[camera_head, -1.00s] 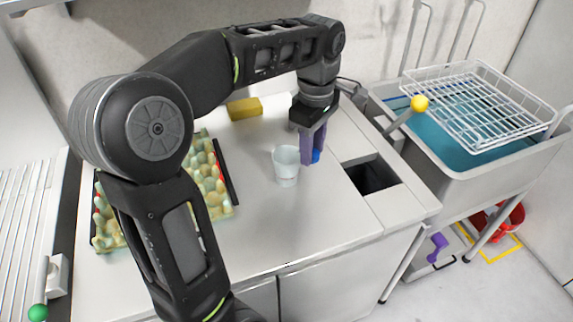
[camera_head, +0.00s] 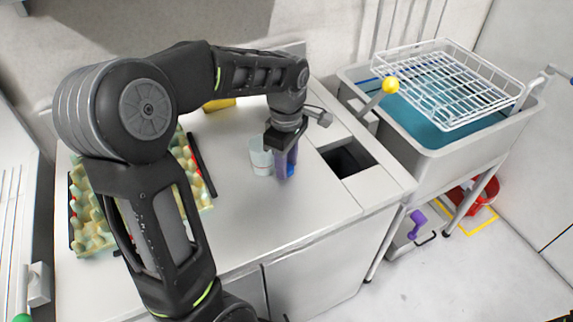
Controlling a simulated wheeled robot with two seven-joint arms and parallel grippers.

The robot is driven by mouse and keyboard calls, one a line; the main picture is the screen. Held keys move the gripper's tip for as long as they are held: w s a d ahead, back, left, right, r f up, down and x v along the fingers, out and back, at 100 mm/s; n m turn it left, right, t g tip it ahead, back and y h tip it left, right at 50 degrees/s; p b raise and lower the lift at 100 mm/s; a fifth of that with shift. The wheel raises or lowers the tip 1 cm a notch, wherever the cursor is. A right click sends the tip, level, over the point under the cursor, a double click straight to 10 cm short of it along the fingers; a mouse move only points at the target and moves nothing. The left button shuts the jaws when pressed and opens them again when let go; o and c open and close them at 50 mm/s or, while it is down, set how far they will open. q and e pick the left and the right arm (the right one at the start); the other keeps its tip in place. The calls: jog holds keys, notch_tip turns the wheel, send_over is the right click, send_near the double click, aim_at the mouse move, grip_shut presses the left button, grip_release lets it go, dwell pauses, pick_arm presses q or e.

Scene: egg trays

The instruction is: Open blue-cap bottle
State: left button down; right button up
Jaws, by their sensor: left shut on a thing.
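My left gripper (camera_head: 286,165) points down over the white counter, just right of a clear cup (camera_head: 261,157). Its purple fingers are shut on a small blue piece, which looks like the blue cap (camera_head: 291,170), at the fingertips. The bottle's body cannot be made out; the fingers and the small scale hide it. The fingers overlap the cup's right edge in the picture; I cannot tell whether they touch it. My right gripper is not in view.
An egg tray (camera_head: 90,244) with several eggs lies at left, partly behind my left arm. A yellow block (camera_head: 218,104) is at the back. A square opening (camera_head: 348,158) is right of the gripper. A sink (camera_head: 440,150) with a white wire rack (camera_head: 450,85) stands at right. The front counter is clear.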

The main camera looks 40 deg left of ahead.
pick_arm(q)
jog(key=shift+f, duration=0.55)
jog(key=shift+f, duration=0.1)
jog(key=c, duration=1)
grip_release()
jog(key=shift+r, duration=0.45)
notch_tip(320, 180, up, 11)
jog(key=shift+r, duration=0.2)
